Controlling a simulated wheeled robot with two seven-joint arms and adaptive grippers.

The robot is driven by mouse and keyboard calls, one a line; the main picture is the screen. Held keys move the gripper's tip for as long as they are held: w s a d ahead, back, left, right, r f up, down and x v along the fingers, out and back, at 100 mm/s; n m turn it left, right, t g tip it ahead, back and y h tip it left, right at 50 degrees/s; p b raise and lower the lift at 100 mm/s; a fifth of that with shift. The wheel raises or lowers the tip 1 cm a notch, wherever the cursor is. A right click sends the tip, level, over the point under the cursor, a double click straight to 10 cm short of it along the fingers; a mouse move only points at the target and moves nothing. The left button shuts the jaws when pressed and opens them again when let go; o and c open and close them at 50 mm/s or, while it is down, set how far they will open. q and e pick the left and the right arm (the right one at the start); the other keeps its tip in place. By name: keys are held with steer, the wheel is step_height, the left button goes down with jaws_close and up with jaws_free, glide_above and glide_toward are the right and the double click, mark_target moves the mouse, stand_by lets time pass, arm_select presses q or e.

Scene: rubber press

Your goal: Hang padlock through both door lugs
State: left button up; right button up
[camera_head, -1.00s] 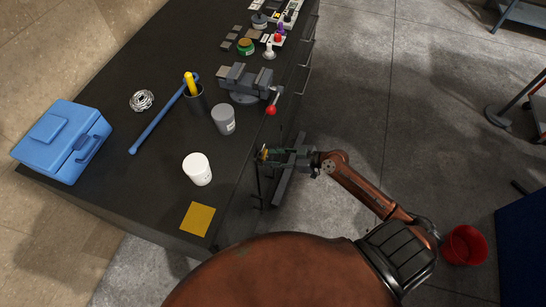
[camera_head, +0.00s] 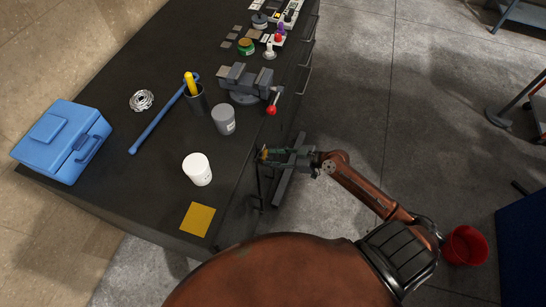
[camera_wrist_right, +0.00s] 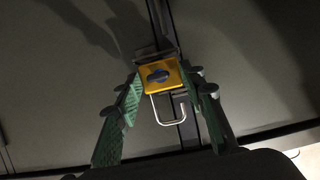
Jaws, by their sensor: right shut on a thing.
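The padlock (camera_wrist_right: 161,77) has a yellow body with a dark keyhole face and a pale metal shackle that points down in the right wrist view. My right gripper (camera_wrist_right: 163,88) has its green fingers on either side of the yellow body and is shut on it. In the head view my right gripper (camera_head: 274,155) is beside the bench's front face, with a bit of yellow at its tips. A dark metal strip and bracket (camera_wrist_right: 165,48) run behind the padlock on the grey door front (camera_wrist_right: 225,50). I cannot make out the two lugs clearly, nor whether the shackle passes through them. My left gripper is not in view.
The dark bench (camera_head: 140,70) carries a vise (camera_head: 240,80) with a red-knobbed handle, a white cup (camera_head: 197,170), a grey can (camera_head: 223,120), a yellow square (camera_head: 198,219) and a blue case (camera_head: 62,142). A red bucket (camera_head: 464,246) stands on the floor at right.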

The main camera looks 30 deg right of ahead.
steer(key=shift+w+a, duration=0.35)
steer(key=shift+w, duration=0.05)
stand_by(0.4)
stand_by(1.6)
steer(key=shift+f+b, duration=0.3)
steer(key=shift+b, duration=0.4)
stand_by(0.8)
steer(key=o, duration=1.6)
steer(key=shift+c, duration=0.2)
steer(key=shift+s, duration=0.1)
steer(key=v, duration=1.2)
steer(key=shift+d, duration=0.1)
